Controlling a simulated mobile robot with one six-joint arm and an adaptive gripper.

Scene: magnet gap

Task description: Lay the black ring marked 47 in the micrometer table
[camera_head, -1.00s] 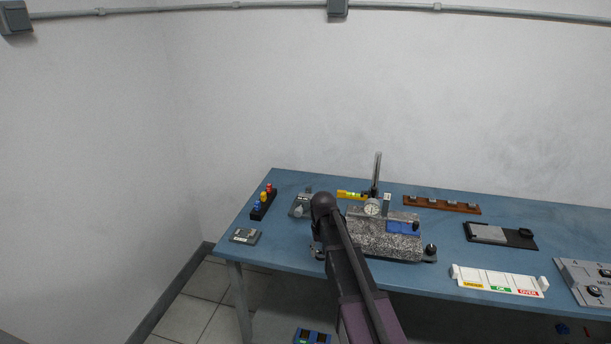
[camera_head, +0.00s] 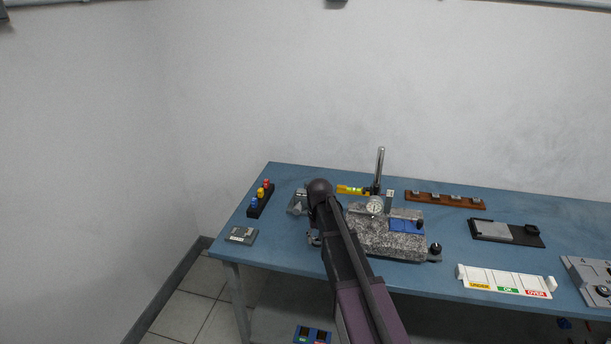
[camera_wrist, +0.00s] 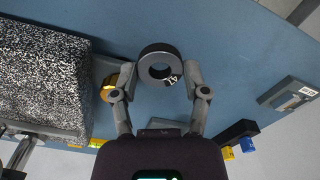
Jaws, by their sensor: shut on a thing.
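The black ring (camera_wrist: 158,49) is between the two fingertips of my gripper (camera_wrist: 163,76) in the wrist view. White marks on it look like 47. My gripper is shut on its outer sides, and the ring's hole faces the camera. The blue tabletop shows behind it; I cannot tell the height of the ring above it.
A speckled granite block (camera_head: 385,241) with a dial gauge (camera_head: 375,206) and upright post stands right of my arm; it also fills the left of the wrist view (camera_wrist: 45,80). A black rack (camera_head: 253,208) with coloured knobs and a grey box (camera_head: 241,236) are at left.

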